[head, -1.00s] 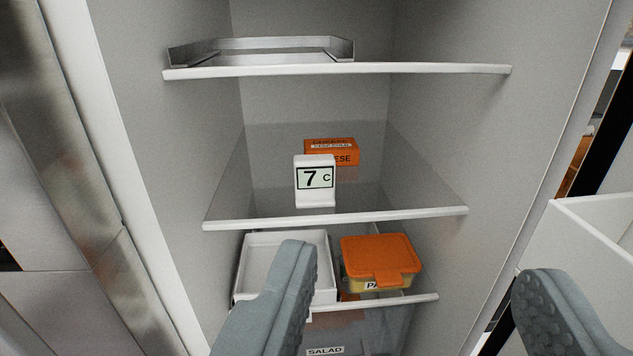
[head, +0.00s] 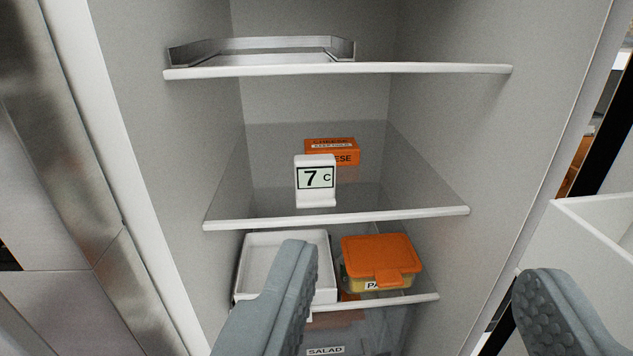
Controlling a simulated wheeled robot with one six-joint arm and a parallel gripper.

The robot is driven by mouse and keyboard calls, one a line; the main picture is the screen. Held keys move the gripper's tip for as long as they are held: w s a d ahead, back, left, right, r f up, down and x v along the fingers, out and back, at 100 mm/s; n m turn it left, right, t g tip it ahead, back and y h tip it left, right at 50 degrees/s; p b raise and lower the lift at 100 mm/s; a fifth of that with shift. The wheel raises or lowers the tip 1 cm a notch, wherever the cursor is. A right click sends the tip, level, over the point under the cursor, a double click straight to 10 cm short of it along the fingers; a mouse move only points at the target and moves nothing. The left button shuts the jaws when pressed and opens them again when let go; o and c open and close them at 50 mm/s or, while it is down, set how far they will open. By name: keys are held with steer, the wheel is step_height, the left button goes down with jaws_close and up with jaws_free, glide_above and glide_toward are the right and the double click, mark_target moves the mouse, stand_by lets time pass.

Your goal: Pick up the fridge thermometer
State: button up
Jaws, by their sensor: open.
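The fridge thermometer (head: 316,182) is a small white upright block with a display reading "7 C". It stands on the middle glass shelf (head: 400,192), near the shelf's front edge and left of its centre. My gripper (head: 422,262) is open and empty, its two grey padded fingers wide apart at the bottom of the view. The left finger lies below the thermometer in the picture and the right finger is far to its right. Neither finger touches the thermometer.
An orange cheese box (head: 345,157) lies just behind the thermometer. A metal tray (head: 205,55) sits on the upper shelf. Below are a white bin (head: 262,262) and an orange-lidded container (head: 381,254). Fridge side walls stand on both sides; a white door bin (head: 590,235) is at right.

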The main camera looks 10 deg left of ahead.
mark_target(315, 175)
steer(key=o, duration=0.6)
steer(key=shift+w, duration=0.15)
steer(key=shift+c, duration=0.2)
steer(key=shift+o, duration=1.2)
steer(key=w+a+f+n+g, duration=0.1)
steer(key=w+f+g, duration=0.4)
steer(key=w, duration=0.7)
steer(key=shift+w+f+n+y, duration=0.2)
steer(key=shift+w+n+y, duration=0.1)
steer(key=shift+n+y, duration=0.15)
steer(key=w+a+f+n+g+y, duration=0.2)
steer(key=w+a+f+n+g, duration=0.2)
steer(key=w+f+g, duration=0.55)
steer(key=w+a+t, duration=0.1)
steer(key=w+a, duration=0.1)
steer(key=w, duration=0.3)
steer(key=w+a+t, duration=0.1)
steer(key=w, duration=0.4)
steer(key=w+a+f+t, duration=0.1)
steer(key=w+a, duration=0.1)
steer(key=w, duration=0.3)
steer(key=shift+a+m, duration=0.25)
steer(key=shift+a, duration=0.05)
steer(key=shift+w+f, duration=0.1)
steer(key=shift+f, duration=0.35)
